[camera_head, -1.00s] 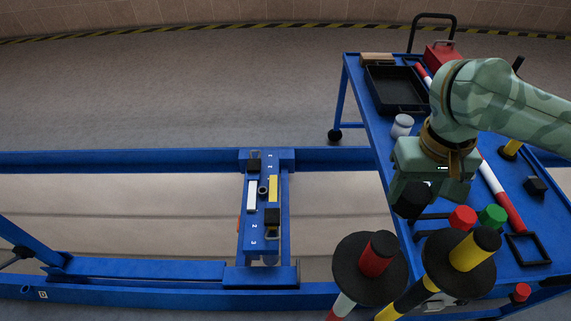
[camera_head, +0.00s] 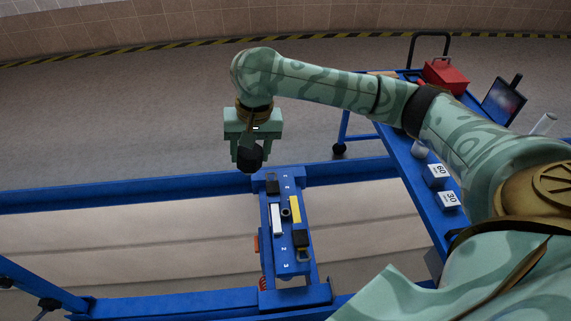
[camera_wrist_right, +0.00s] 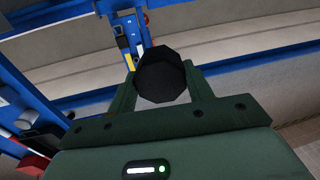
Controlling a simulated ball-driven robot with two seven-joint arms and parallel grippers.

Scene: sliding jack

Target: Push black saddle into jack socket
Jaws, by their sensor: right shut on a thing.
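My right gripper (camera_head: 248,152) is shut on the black saddle (camera_head: 251,159), a dark faceted piece hanging below it. The saddle also shows in the right wrist view (camera_wrist_right: 162,76), between the two fingers. It is in the air by the far end of the blue sliding jack (camera_head: 293,262), apart from the ring. The jack beam carries a small dark round ring (camera_head: 286,212), which looks like the socket, with its opening upward. The jack also shows in the right wrist view (camera_wrist_right: 133,33), partly hidden by the saddle. My left gripper is not in view.
On the jack lie a white bar (camera_head: 276,219), a yellow bar (camera_head: 295,209) and black blocks at both ends (camera_head: 272,184). Blue rails (camera_head: 130,192) run across. A blue cart (camera_head: 409,178) with a red toolbox (camera_head: 445,75) and weight blocks (camera_head: 436,175) stands right.

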